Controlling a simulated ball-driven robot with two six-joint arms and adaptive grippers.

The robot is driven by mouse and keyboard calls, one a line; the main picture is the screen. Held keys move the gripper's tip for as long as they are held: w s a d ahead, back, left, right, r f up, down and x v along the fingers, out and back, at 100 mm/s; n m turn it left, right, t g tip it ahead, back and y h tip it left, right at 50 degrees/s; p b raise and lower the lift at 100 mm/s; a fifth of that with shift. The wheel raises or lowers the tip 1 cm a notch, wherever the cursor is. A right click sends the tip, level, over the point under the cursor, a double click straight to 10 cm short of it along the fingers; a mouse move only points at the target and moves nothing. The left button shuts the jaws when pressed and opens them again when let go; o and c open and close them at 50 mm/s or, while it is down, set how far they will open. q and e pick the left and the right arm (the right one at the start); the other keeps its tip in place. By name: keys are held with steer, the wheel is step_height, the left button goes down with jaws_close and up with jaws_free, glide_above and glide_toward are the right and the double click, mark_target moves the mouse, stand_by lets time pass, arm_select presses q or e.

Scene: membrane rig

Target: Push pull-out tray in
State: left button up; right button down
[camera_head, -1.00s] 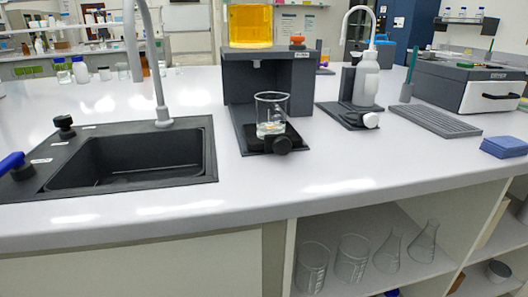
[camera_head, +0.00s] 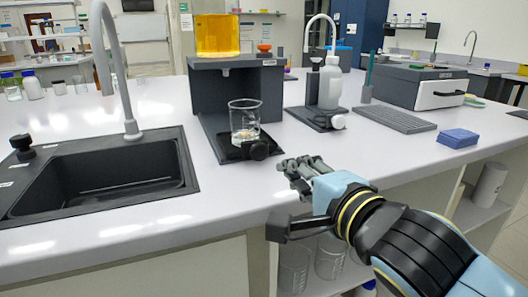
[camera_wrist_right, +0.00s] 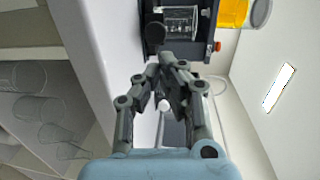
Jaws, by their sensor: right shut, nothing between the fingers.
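The dark pull-out tray (camera_head: 224,148) sticks out at the front foot of the grey membrane rig (camera_head: 237,92). A glass beaker (camera_head: 245,120) stands on it, and a black round knob (camera_head: 259,150) is at its front. The knob (camera_wrist_right: 156,31) and beaker (camera_wrist_right: 181,19) also show in the right wrist view, beyond the fingertips. My right gripper (camera_head: 290,165) is shut and empty, just right of and in front of the knob, apart from it in the head view. It also shows in the right wrist view (camera_wrist_right: 167,68). My left gripper is not in view.
A black sink (camera_head: 95,175) with a grey tap is at the left. A white bottle (camera_head: 329,84) on a dark stand with a white knob (camera_head: 338,122) is to the right. A grey ribbed mat (camera_head: 395,118) and blue pad (camera_head: 458,138) lie farther right. The bench front is clear.

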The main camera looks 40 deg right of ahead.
mark_target(262, 149)
steer(key=p+x, duration=0.1)
steer(key=x, duration=0.9)
steer(key=shift+w, duration=0.25)
steer(key=b+x, duration=0.1)
steer(key=x, duration=0.4)
steer(key=r+b+x, duration=0.1)
steer(key=x, duration=0.4)
steer(key=d+b+x, duration=0.1)
steer(key=b+x, duration=0.1)
steer(key=x, duration=0.4)
steer(key=shift+d+r, duration=0.15)
steer(key=shift+r, duration=0.15)
steer(key=shift+w+d, duration=0.15)
steer(key=shift+w, duration=0.5)
steer(key=shift+r+b, duration=0.25)
steer(key=shift+b, duration=0.05)
steer(key=shift+w, duration=0.1)
